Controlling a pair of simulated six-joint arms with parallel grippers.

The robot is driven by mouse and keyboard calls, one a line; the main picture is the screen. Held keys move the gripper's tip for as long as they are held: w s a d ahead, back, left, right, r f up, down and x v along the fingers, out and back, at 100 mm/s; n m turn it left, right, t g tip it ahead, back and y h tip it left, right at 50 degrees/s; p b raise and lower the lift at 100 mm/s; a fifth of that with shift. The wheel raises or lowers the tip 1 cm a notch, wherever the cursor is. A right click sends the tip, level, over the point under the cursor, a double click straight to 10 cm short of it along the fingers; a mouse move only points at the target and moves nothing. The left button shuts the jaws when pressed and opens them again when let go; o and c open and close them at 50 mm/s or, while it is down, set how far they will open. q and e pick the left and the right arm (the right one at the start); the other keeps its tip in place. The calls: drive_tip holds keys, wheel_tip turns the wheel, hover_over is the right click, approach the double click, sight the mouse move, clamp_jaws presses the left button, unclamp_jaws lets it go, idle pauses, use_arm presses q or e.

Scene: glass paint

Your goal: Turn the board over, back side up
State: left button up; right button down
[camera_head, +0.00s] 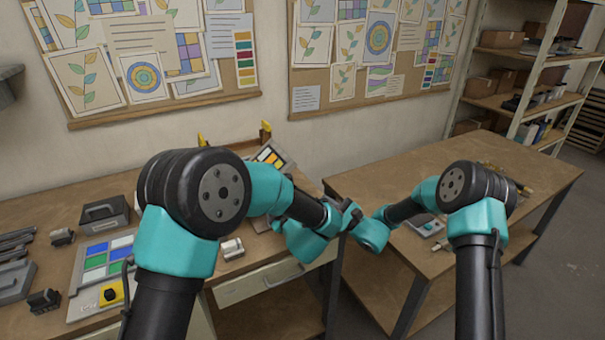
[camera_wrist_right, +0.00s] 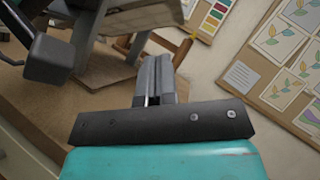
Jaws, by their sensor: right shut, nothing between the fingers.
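A board with yellow, orange and pale panes (camera_head: 268,157) stands tilted near the wall end of the left bench, partly hidden behind my left arm. My right gripper (camera_head: 350,213) is in front of it to the right, near the left bench's right end. In the right wrist view its fingers (camera_wrist_right: 154,80) are together and empty.
A flat panel with blue, green and white panes (camera_head: 104,258) lies on the left bench, beside a yellow block (camera_head: 111,294) and a dark box (camera_head: 104,214). A gap separates this bench from the right-hand table (camera_head: 400,180). Shelves (camera_head: 505,104) stand at the back right.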

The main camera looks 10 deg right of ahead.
drive_tip(key=shift+w+a+r+t+y, duration=0.15)
drive_tip(key=shift+w+r+t+y, duration=0.05)
drive_tip(key=shift+r+t, duration=0.2)
drive_tip(key=shift+w+a+r+t+y, duration=0.15)
drive_tip(key=shift+w+r+t+y, duration=0.05)
drive_tip(key=shift+r+t, duration=0.2)
drive_tip(key=x, duration=1)
drive_tip(key=shift+s+a+r+n+g, duration=0.15)
drive_tip(key=shift+a+r+n+g, duration=0.3)
drive_tip(key=shift+r, duration=0.2)
use_arm(q)
drive_tip(key=o, duration=1.3)
drive_tip(key=shift+c, duration=0.2)
